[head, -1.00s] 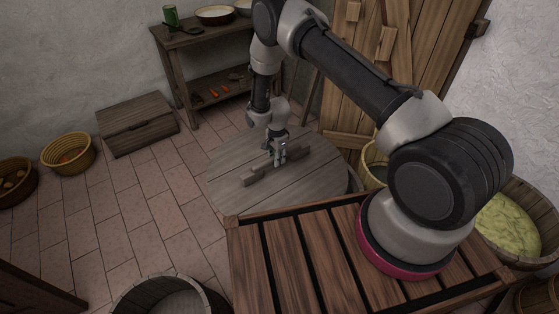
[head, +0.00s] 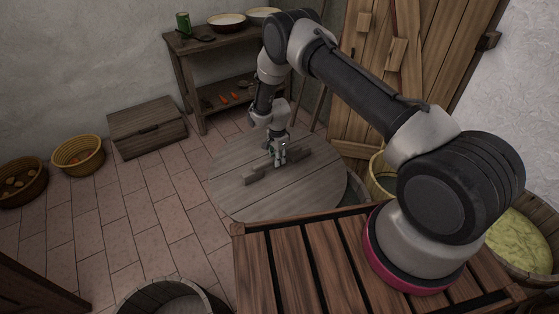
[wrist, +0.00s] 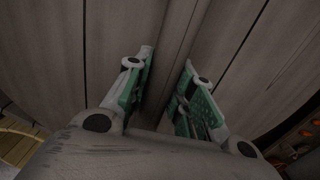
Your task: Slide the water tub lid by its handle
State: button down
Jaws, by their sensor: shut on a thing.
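The round grey plank lid (head: 303,190) lies flat on the water tub (head: 360,190) in the middle of the head view. Part of the tub shows past the lid's right edge. The lid's handle (head: 255,176) is a long wooden bar across its top. My gripper (head: 278,161) points down and is shut on the handle near its middle. In the wrist view the handle (wrist: 178,50) runs between the two green-padded fingers of my gripper (wrist: 168,65). The fingers hide part of the bar.
A wooden chest (head: 147,130) and wicker baskets (head: 78,155) stand at the left. A shelf table (head: 215,45) with bowls is behind. A yellowish bucket (head: 381,178) is close right of the tub. The tiled floor (head: 150,215) left of the lid is clear.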

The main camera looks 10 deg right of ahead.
jog(key=shift+w+a, duration=0.1)
jog(key=shift+w, duration=0.15)
jog(key=shift+w+a, duration=0.3)
jog(key=shift+w, duration=0.45)
jog(key=shift+w+a, duration=0.3)
jog(key=shift+w, duration=0.4)
jog(key=shift+w+a, duration=0.3)
jog(key=shift+w, duration=0.45)
jog(key=c, duration=1.1)
grip_release()
jog(key=shift+c, duration=0.2)
jog(key=shift+r, duration=0.1)
